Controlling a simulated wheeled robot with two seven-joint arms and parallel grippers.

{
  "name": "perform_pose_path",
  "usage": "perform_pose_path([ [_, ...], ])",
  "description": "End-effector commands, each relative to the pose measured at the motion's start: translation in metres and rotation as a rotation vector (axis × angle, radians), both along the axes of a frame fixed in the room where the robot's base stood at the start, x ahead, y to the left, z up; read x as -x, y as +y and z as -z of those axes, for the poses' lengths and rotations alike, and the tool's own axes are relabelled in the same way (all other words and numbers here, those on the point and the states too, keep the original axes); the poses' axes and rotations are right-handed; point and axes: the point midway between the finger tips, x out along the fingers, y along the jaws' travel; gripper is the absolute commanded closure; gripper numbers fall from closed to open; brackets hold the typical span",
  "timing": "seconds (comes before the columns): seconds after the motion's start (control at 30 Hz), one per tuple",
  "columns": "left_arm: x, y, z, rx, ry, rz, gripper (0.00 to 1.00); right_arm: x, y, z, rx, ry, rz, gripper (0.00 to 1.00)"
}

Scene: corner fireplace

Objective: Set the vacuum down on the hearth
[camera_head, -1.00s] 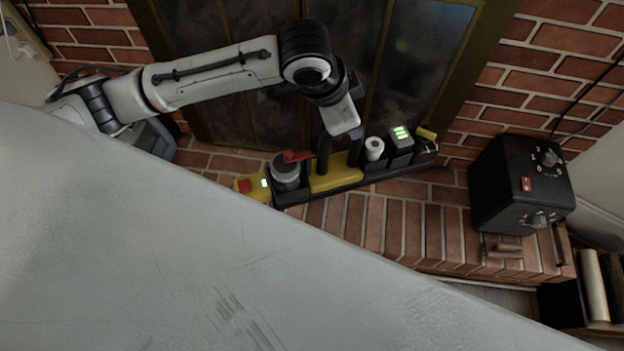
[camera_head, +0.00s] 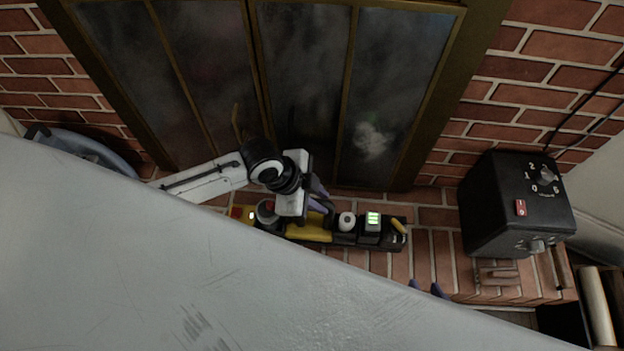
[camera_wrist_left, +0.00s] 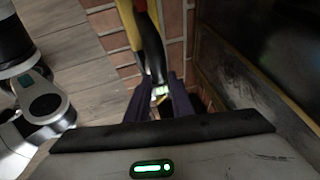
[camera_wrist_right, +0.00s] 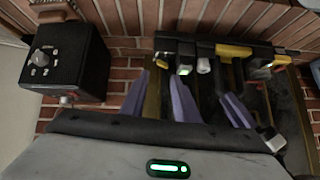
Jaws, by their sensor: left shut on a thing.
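The vacuum (camera_head: 308,234) is a long black and yellow body with a dark round canister, a white cylinder and green lights. It lies lengthwise over the brick hearth (camera_head: 433,247), in front of the glass doors. I cannot tell whether its underside touches the bricks. My left gripper (camera_head: 318,203) is above its middle, shut on it. The left wrist view shows the vacuum (camera_wrist_left: 151,50) running away from the fingers. The right wrist view shows it too (camera_wrist_right: 290,58). My right gripper (camera_head: 427,287) is open and empty, apart from the vacuum; its arm is hidden in the head view.
A black box (camera_head: 505,212) with dials and a red switch stands on the right part of the hearth. Glass fireplace doors (camera_head: 300,90) are close behind the vacuum. Bare brick lies between the vacuum and the box. A dark cable hangs at the right wall.

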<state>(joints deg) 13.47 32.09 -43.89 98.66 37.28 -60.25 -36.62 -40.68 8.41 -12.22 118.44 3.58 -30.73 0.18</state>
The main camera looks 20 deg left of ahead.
Motion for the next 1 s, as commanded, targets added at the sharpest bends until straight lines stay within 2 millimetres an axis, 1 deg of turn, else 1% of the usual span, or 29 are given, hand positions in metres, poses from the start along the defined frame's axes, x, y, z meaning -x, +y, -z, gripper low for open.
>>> perform_pose_path([
  [0.03,-0.004,-0.003,0.004,0.009,-0.010,-0.001,1.00,0.001,0.000,0.003,-0.002,0.001,0.001,0.72],
  [0.1,-0.004,-0.003,0.010,0.010,-0.012,-0.002,1.00,0.001,0.000,0.004,-0.004,0.000,0.001,0.72],
  [0.27,-0.004,-0.003,0.016,0.009,-0.013,-0.001,1.00,0.000,0.000,0.003,-0.007,-0.005,0.003,0.72],
  [0.53,-0.004,-0.003,0.048,0.008,-0.010,-0.001,1.00,-0.003,0.002,0.006,-0.020,-0.020,0.009,0.72],
  [0.6,-0.004,-0.003,0.051,0.008,-0.012,-0.001,1.00,-0.003,0.002,0.005,-0.023,-0.023,0.010,0.72],
  [0.77,-0.004,-0.002,0.050,0.007,-0.012,0.000,1.00,-0.002,0.003,0.004,-0.025,-0.020,0.012,0.72],
  [0.8,0.000,0.000,0.055,-0.001,-0.002,0.000,0.78,-0.001,0.003,0.005,-0.026,-0.019,0.013,0.72],
  [0.87,0.000,0.000,0.055,-0.002,-0.002,0.000,0.67,-0.001,0.003,0.005,-0.027,-0.018,0.014,0.72],
  [0.9,0.000,0.000,0.055,-0.001,-0.002,0.000,0.61,-0.001,0.003,0.005,-0.028,-0.018,0.014,0.72],
  [1.0,0.000,0.000,0.055,0.000,-0.002,-0.001,0.60,0.000,0.004,0.005,-0.030,-0.016,0.016,0.72],
])
